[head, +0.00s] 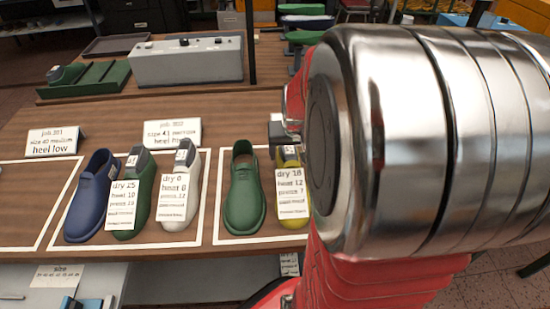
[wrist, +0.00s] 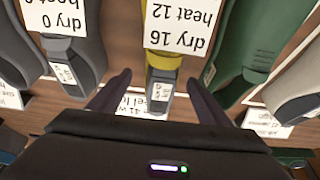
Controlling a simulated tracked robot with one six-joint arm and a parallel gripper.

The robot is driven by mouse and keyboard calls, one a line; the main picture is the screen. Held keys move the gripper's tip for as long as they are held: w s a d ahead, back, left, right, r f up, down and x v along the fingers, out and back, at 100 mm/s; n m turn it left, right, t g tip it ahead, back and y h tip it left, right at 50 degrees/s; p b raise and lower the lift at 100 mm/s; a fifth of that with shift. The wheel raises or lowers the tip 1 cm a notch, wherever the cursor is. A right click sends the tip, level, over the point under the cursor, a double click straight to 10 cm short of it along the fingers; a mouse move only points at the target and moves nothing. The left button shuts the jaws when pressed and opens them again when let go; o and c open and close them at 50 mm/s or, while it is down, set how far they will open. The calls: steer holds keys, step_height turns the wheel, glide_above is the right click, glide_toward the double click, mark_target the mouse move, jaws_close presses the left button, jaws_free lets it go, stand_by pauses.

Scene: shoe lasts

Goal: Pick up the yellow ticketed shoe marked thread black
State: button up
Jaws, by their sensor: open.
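The yellow shoe (head: 294,222) stands on the bench right of a plain green shoe, partly hidden by my arm. I cannot tell the exact height. In the head view my arm mostly hides the gripper.
The green shoe (head: 244,190) stands close beside the yellow one. Left are a white shoe (head: 190,160), a ticketed green shoe (head: 143,175) and a blue shoe (head: 90,195). A grey shoe (wrist: 75,50) ticketed dry 0 stands on the yellow shoe's other side. Job cards (head: 172,133) stand behind.

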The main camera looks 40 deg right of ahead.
steer(key=shift+x, duration=2.55)
steer(key=shift+a, duration=0.1)
steer(key=shift+c, duration=0.4)
steer(key=shift+w, duration=0.1)
jaws_close()
steer(key=shift+r, duration=0.15)
step_height(320, 180, up, 10)
steer(key=shift+f, duration=0.1)
